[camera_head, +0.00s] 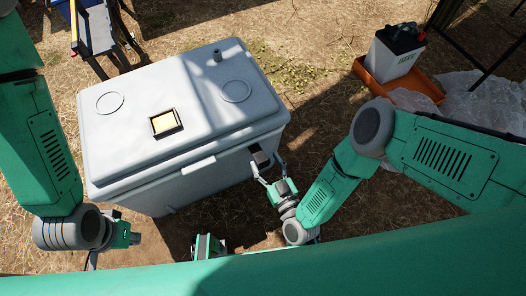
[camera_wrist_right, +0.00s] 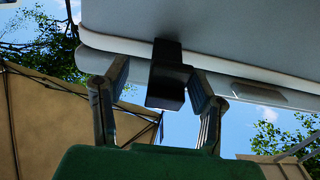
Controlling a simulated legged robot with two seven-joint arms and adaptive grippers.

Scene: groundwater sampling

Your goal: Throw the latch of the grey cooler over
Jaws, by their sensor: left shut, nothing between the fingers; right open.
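The grey cooler (camera_head: 185,115) stands on the ground with its lid down. Its black latch (camera_head: 258,155) is on the front side, near the right corner. My right gripper (camera_head: 267,170) is open at the latch. In the right wrist view the latch (camera_wrist_right: 168,75) hangs at the lid's edge, between the two spread fingers. I cannot tell whether either finger touches it. My left gripper (camera_head: 136,238) is shut and empty, low and left in front of the cooler, apart from it.
A yellow label (camera_head: 164,123) in a dark frame lies on the lid. A white battery-like box (camera_head: 396,54) stands in an orange tray (camera_head: 365,75) at the back right, beside clear plastic sheeting (camera_head: 475,98). Table legs stand at the far left. Dry grass lies around the cooler.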

